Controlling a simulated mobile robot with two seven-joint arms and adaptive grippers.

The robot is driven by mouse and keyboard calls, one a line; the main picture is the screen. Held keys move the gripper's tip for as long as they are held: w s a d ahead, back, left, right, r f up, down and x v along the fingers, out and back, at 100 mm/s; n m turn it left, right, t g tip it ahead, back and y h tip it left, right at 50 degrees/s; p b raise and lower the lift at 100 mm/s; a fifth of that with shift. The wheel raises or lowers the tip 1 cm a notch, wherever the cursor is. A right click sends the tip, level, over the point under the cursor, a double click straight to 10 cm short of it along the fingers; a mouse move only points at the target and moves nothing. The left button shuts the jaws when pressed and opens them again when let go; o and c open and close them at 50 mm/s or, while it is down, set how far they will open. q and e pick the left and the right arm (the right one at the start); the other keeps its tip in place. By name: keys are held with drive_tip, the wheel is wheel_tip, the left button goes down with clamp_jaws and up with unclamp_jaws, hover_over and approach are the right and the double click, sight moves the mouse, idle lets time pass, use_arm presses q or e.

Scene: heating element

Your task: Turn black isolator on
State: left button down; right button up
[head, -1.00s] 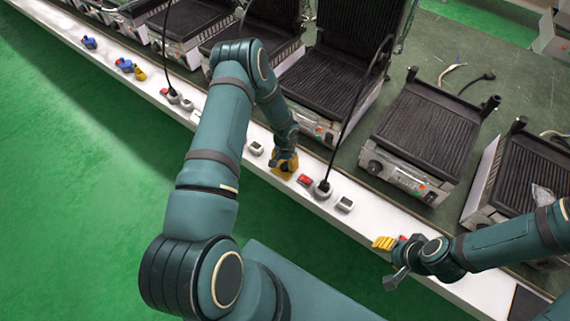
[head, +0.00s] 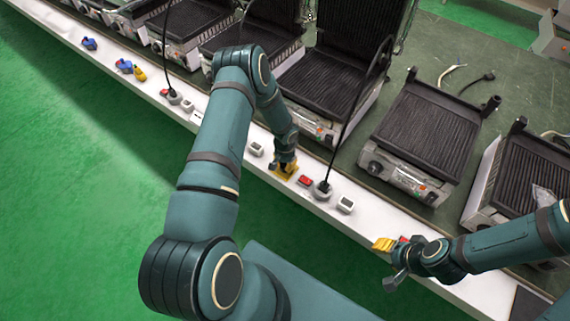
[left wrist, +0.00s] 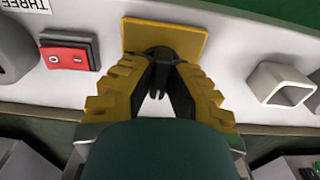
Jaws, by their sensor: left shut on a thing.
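The black isolator is a black knob (left wrist: 160,58) on a yellow plate (left wrist: 190,38), set in the white strip in front of the grills. In the head view, the yellow plate (head: 279,174) shows under my left gripper (head: 287,166). In the left wrist view, the ribbed yellow fingers of my left gripper (left wrist: 160,85) are shut on the knob, one on each side. The knob's lower part lies between them, and its setting cannot be read. My right gripper (head: 384,244), also with yellow fingers, is over the strip further right, away from the isolator.
Beside the isolator is a red switch (head: 305,181), marked with I and O in the left wrist view (left wrist: 68,54). A grey socket (head: 323,191) with a black cable is further right. White square fittings (head: 256,149) (head: 345,204) are nearby. Contact grills (head: 414,135) stand behind.

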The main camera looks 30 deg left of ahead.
use_arm(q)
drive_tip(key=m+b, duration=0.2)
drive_tip(key=m, duration=0.2)
drive_tip(key=shift+f+b, duration=0.2)
drive_tip(key=shift+b, duration=0.1)
drive_tip(key=m+b, duration=0.2)
drive_tip(key=m, duration=0.2)
drive_tip(key=m+b, duration=0.1)
drive_tip(key=m, duration=0.4)
drive_tip(key=shift+r, duration=0.1)
drive_tip(key=m, duration=0.4)
drive_tip(key=shift+s+m, duration=0.1)
drive_tip(key=shift+m, duration=0.3)
drive_tip(key=c, duration=0.9)
unclamp_jaws()
drive_tip(key=shift+c, duration=0.2)
drive_tip(key=shift+r, duration=0.1)
